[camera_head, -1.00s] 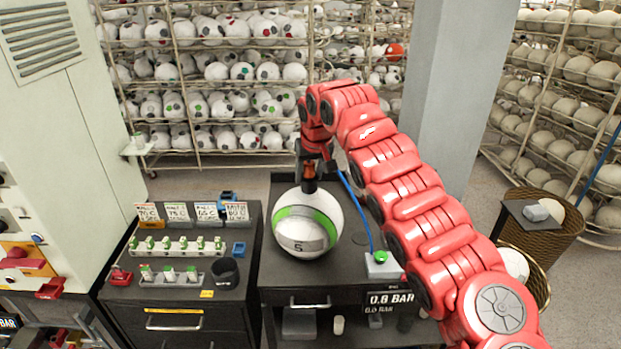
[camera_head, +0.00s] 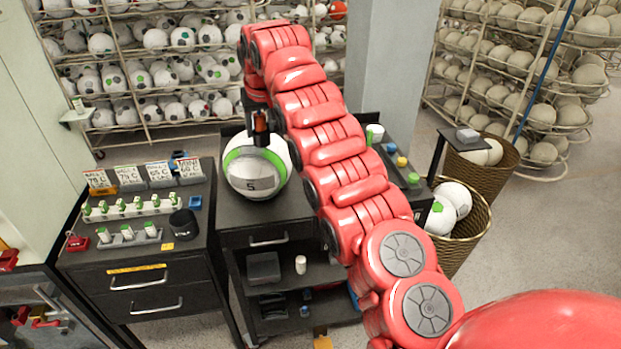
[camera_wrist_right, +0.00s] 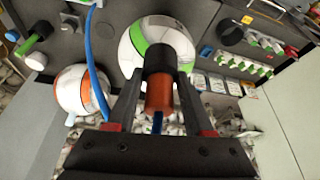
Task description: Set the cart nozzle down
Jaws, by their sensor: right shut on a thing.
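The cart nozzle (camera_wrist_right: 160,90), an orange cylinder with a black end, sits between the fingers of my right gripper (camera_wrist_right: 162,115) in the wrist view. In the head view the nozzle (camera_head: 261,127) shows small, above or at the top of a white ball with a green band (camera_head: 256,167). My right gripper (camera_head: 259,112) is shut on it, pointing down. I cannot tell whether the nozzle touches the ball. The ball rests on the dark cart top (camera_head: 232,212); it also shows in the wrist view (camera_wrist_right: 178,42). My left gripper is not in view.
A blue hose (camera_wrist_right: 90,45) shows in the wrist view, left of the nozzle. A bench with racks of small green-topped items (camera_head: 130,205) stands left of the cart. Wicker baskets (camera_head: 462,232) hold balls at the right. My right arm hides part of the cart top.

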